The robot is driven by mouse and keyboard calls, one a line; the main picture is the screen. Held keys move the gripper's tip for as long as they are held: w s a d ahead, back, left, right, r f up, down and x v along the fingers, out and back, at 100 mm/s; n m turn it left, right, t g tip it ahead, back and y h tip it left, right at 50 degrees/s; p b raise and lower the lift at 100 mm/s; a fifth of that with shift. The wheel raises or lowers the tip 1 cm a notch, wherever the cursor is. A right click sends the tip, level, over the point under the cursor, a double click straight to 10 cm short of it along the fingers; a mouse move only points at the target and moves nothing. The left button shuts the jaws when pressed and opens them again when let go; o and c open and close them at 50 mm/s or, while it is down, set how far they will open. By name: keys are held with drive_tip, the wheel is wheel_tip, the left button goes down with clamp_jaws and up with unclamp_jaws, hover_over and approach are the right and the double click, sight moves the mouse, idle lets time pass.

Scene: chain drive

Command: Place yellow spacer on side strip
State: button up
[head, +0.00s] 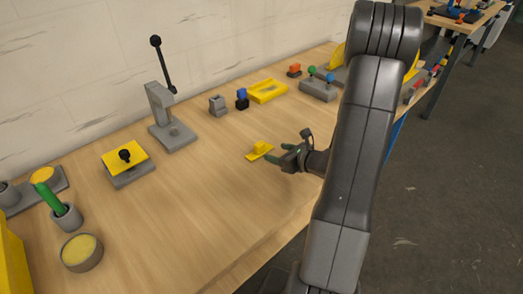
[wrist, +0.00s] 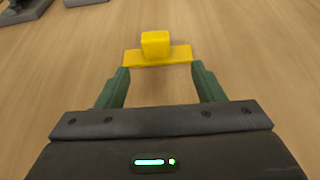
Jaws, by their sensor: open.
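A small yellow piece (head: 260,150), with a flat base and a raised block, lies on the table in front of my gripper (head: 279,154). In the wrist view this yellow piece (wrist: 156,46) lies just beyond the fingertips, its base crosswise to them. I cannot tell whether base and block are one part or two. It appears to be the yellow spacer. My gripper (wrist: 160,69) is open, with nothing between its green fingers. I cannot tell which thing is the side strip.
A grey lever press (head: 173,135) and a yellow plate with a black knob (head: 133,157) stand to the left. A yellow frame (head: 267,84), a blue-topped piece (head: 242,100) and a grey block (head: 217,105) stand behind. Table around the yellow piece is clear.

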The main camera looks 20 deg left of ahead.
sight(262, 148)
drive_tip(key=x, duration=0.2)
drive_tip(key=shift+w+a+f, duration=0.1)
drive_tip(key=shift+a, duration=0.25)
drive_tip(key=x, duration=0.2)
drive_tip(key=p+x, duration=0.1)
drive_tip(key=x, duration=0.1)
drive_tip(key=shift+a, duration=0.6)
drive_tip(key=c, duration=1.2)
